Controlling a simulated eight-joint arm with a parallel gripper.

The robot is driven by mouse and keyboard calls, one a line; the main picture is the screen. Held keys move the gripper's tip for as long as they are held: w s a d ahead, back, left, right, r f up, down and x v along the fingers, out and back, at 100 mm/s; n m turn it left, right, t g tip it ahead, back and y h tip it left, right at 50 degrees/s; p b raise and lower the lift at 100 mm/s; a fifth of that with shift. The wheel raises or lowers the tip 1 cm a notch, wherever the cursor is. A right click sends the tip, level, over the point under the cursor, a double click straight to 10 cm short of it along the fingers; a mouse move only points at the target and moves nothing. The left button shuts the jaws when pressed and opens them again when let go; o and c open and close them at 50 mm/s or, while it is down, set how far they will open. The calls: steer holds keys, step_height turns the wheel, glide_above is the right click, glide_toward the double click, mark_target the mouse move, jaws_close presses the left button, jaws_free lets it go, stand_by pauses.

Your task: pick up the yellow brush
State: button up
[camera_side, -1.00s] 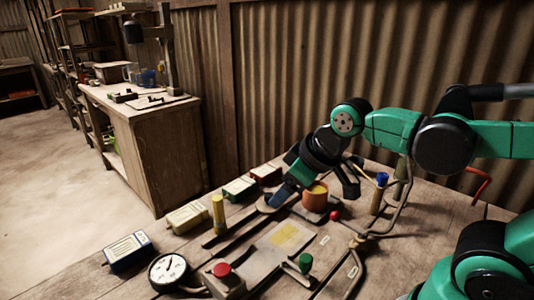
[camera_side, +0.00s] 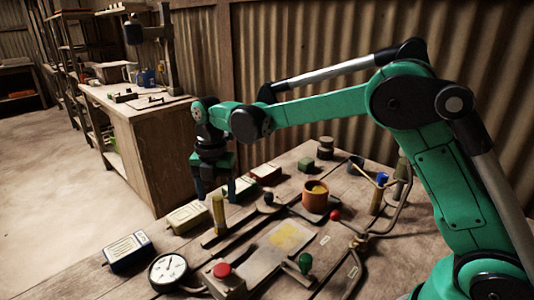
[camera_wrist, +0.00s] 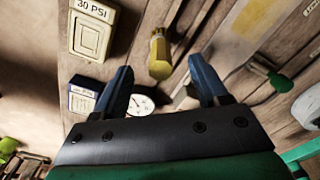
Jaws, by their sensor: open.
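An upright yellow handle (camera_side: 219,214) stands near the left side of the bench in the side view. It also shows in the wrist view (camera_wrist: 159,56), ahead of and between the fingertips. I cannot tell whether it is a brush or a lever handle. A thin pale yellowish stick (camera_side: 367,173) leans by a dark pot (camera_side: 355,163) at the back right; it may be the brush. My gripper (camera_side: 217,193) points down, open and empty, close to the top of the yellow handle. In the wrist view my gripper's blue fingers (camera_wrist: 160,72) are spread apart.
An orange pot (camera_side: 316,199), black knob (camera_side: 268,198), green knob (camera_side: 305,262) and red button (camera_side: 222,270) stand on the bench. A gauge (camera_side: 168,271) and several labelled boxes (camera_side: 128,251) line the left edge. A yellow-marked plate (camera_side: 283,245) lies mid-bench.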

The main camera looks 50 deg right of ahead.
mark_target(219, 210)
steer(key=shift+f, duration=2.35)
jaws_close()
